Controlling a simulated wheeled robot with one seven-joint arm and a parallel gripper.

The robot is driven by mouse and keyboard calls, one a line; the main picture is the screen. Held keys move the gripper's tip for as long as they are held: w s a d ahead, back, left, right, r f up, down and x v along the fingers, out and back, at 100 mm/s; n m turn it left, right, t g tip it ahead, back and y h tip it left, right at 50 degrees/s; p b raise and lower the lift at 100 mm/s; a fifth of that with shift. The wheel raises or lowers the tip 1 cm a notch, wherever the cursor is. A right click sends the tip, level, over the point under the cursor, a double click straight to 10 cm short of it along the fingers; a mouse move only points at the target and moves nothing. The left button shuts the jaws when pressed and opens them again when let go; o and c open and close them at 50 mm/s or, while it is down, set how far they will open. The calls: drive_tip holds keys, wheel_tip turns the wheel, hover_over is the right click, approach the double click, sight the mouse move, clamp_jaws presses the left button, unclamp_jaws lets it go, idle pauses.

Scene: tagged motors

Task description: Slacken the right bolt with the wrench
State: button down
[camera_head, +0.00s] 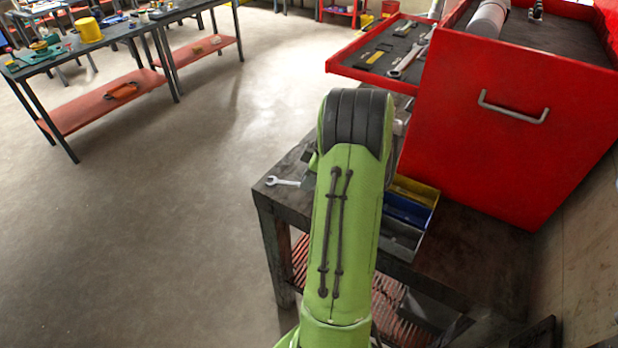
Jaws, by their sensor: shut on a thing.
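A silver open-ended wrench (283,182) shows at the left end of the dark workbench, with its open jaw toward the left. Its other end runs behind my green arm, so I cannot tell whether it rests on the bench or is held above it. My gripper is hidden behind my arm, which fills the middle of the view. The motor and the right bolt cannot be made out from here.
A red tool cabinet (495,125) stands on the right, with an open drawer (345,66) holding tools. Yellow, blue and grey bins (408,212) sit on the workbench (285,198) right of my arm. Another bench (130,31) stands at upper left. Open floor lies left.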

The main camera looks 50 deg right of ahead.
drive_tip(key=shift+s+a+n+y, duration=0.4)
drive_tip(key=shift+a+n, duration=0.2)
drive_tip(key=shift+n, duration=0.5)
drive_tip(key=shift+s+a+n+g+y+b, duration=0.15)
drive_tip(key=shift+s+a+n+g+b, duration=0.15)
drive_tip(key=shift+n, duration=0.3)
drive_tip(key=shift+s+a+n+g+y+b, duration=0.2)
drive_tip(key=shift+n+g, duration=0.1)
drive_tip(key=shift+n, duration=0.3)
drive_tip(key=shift+s+a+n+g+b, duration=0.35)
drive_tip(key=shift+s+n, duration=0.25)
drive_tip(key=shift+n, duration=0.5)
drive_tip(key=shift+s+a+n+g+y+b, duration=0.15)
drive_tip(key=shift+s+n+g+y+b, duration=0.15)
drive_tip(key=shift+n, duration=0.25)
drive_tip(key=shift+s+a+n+g+y+b, duration=0.15)
drive_tip(key=shift+s+n, duration=0.2)
drive_tip(key=shift+n, duration=0.2)
